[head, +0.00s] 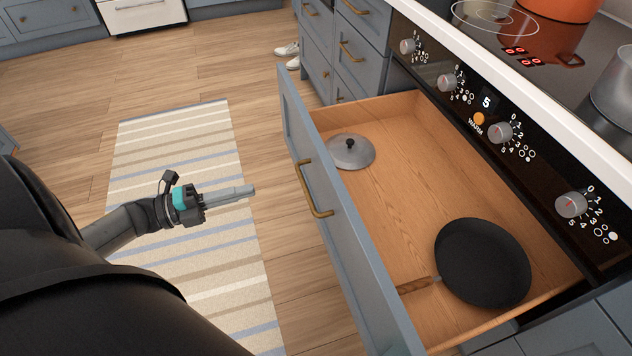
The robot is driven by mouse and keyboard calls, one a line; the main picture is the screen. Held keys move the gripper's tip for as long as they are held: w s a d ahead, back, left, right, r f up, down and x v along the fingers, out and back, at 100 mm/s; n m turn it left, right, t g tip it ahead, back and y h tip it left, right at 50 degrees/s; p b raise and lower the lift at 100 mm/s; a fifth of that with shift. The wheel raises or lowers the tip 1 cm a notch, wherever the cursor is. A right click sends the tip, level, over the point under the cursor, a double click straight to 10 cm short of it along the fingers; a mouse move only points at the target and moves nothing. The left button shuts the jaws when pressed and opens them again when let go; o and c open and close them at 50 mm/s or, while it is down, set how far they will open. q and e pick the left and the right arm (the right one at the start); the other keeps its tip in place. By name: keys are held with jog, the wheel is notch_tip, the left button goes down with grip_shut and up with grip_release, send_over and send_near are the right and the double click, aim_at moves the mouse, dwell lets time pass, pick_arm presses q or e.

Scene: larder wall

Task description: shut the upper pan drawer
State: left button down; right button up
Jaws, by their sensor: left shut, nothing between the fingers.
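The upper pan drawer (337,222) is pulled well out below the stove's control panel. It has a blue-grey front with a brass handle (308,190) on its outer face. Inside its wooden box lie a black frying pan (483,262) with a wooden grip and a grey pot lid (350,151) with a black knob. My left gripper (250,190) is shut and empty. It is to the left of the drawer front, pointing right toward the handle, with a gap between them. My right gripper is not in view.
The stove (520,60) has several knobs along its front, with an orange pot (560,8) and a steel pot (613,88) on top. A striped rug (190,220) lies on the wooden floor. White shoes (287,50) stand by the far cabinets. The floor left of the drawer is open.

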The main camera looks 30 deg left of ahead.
aim_at(321, 172)
pick_arm(q)
jog(key=b+x, duration=0.2)
jog(key=x, duration=1)
jog(key=shift+w+d, duration=0.2)
jog(key=shift+w, duration=0.15)
jog(key=shift+w+d, duration=0.35)
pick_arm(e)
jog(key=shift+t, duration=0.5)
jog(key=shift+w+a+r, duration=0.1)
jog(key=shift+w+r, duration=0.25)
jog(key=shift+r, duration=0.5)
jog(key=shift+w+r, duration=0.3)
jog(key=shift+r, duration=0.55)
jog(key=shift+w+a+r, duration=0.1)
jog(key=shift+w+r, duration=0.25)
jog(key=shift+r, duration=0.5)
pick_arm(q)
jog(key=shift+w+b, duration=0.1)
jog(key=shift+b, duration=0.2)
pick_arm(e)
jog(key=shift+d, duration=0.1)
